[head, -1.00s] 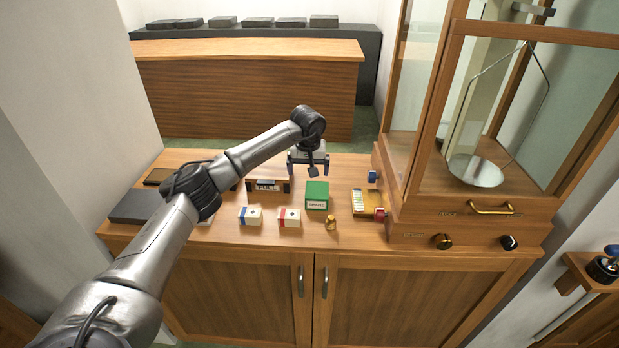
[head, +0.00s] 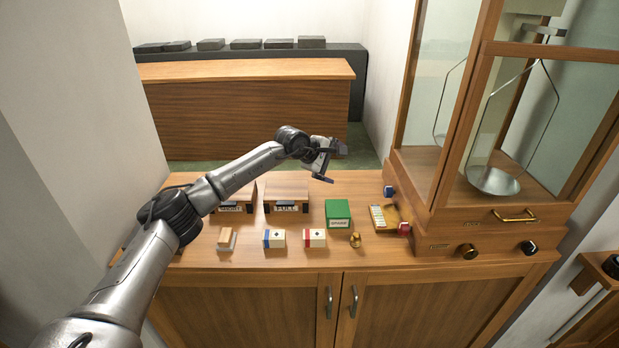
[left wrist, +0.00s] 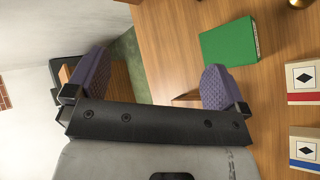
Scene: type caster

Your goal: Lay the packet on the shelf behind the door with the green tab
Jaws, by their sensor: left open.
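My left gripper (head: 332,164) is open and empty, raised above the back edge of the cabinet top. In the left wrist view its fingers (left wrist: 155,80) stand wide apart with nothing between them. Two small white boxes, one with a blue band (head: 274,239) and one with a red band (head: 314,239), sit at the front of the top. A green box (head: 338,213) stands behind them to the right. I cannot tell which of these is the packet. Two cabinet doors (head: 250,305) (head: 430,305) are shut below; no green tab shows on them.
Two wooden trays stand at the back, one labelled FULL (head: 287,196). A glazed balance case (head: 500,190) blocks the right side.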

